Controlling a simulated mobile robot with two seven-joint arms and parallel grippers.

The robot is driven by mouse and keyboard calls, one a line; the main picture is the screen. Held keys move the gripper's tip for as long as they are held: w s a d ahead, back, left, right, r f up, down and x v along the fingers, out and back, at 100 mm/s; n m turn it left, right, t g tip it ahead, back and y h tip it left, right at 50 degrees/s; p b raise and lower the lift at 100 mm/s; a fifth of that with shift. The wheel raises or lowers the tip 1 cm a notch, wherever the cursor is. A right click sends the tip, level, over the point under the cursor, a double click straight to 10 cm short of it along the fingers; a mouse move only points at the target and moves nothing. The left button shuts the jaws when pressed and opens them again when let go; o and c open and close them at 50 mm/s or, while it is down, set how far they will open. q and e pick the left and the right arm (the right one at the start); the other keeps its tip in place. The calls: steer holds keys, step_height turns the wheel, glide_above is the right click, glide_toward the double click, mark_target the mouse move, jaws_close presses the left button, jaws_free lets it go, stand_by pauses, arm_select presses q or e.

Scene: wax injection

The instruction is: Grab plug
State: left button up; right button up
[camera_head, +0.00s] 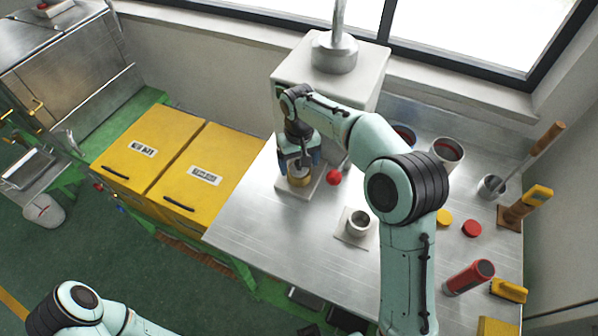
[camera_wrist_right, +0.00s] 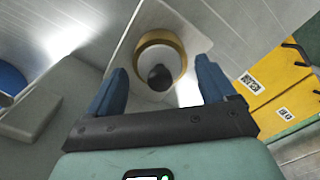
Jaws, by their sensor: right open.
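A plug with a dark round knob (camera_wrist_right: 160,77) shows in the right wrist view, inside a brass-coloured ring (camera_wrist_right: 147,42). In the head view the brass-coloured cylinder (camera_head: 299,182) stands on a light plate under the white machine, partly covered by my right gripper. My right gripper (camera_head: 300,161) points down over it, with its blue fingers apart on either side of the knob. In the wrist view the right gripper (camera_wrist_right: 162,68) is open, and the knob lies between the fingers without visible contact. My left arm shows at the bottom left; its gripper is out of view.
The white machine (camera_head: 352,88) stands close behind the gripper. A red ball (camera_head: 334,177) is just right of the cylinder. A metal cup (camera_head: 358,222) stands nearer on the steel table (camera_head: 270,235). Yellow cabinets (camera_head: 195,175) are left; containers and tools crowd the right.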

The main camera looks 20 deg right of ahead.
steer(key=c, duration=1.1)
steer(key=shift+c, duration=0.2)
